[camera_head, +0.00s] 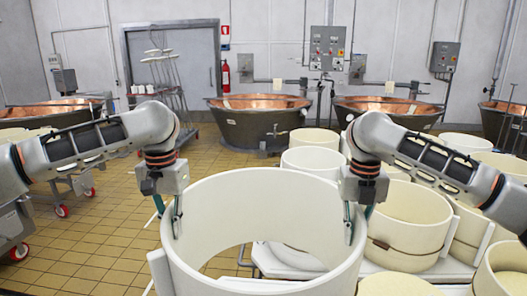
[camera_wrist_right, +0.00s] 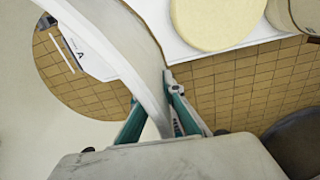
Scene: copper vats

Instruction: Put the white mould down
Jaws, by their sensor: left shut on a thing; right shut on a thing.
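The white mould (camera_head: 262,187) is a large open ring in the middle front of the head view. Floor and part of a white table show through it. My left gripper (camera_head: 176,218) is shut on its left wall. My right gripper (camera_head: 349,222) is shut on its right wall. In the right wrist view the mould's curved wall (camera_wrist_right: 135,62) runs between the fingers of my right gripper (camera_wrist_right: 150,100). The mould looks raised, with tiled floor seen beneath it.
A white table (camera_head: 285,262) lies behind and under the mould. Several other moulds (camera_head: 405,215) stand close on the right, some with straps. A round cheese-coloured disc (camera_wrist_right: 215,22) lies on a white surface. Copper vats (camera_head: 258,115) line the back.

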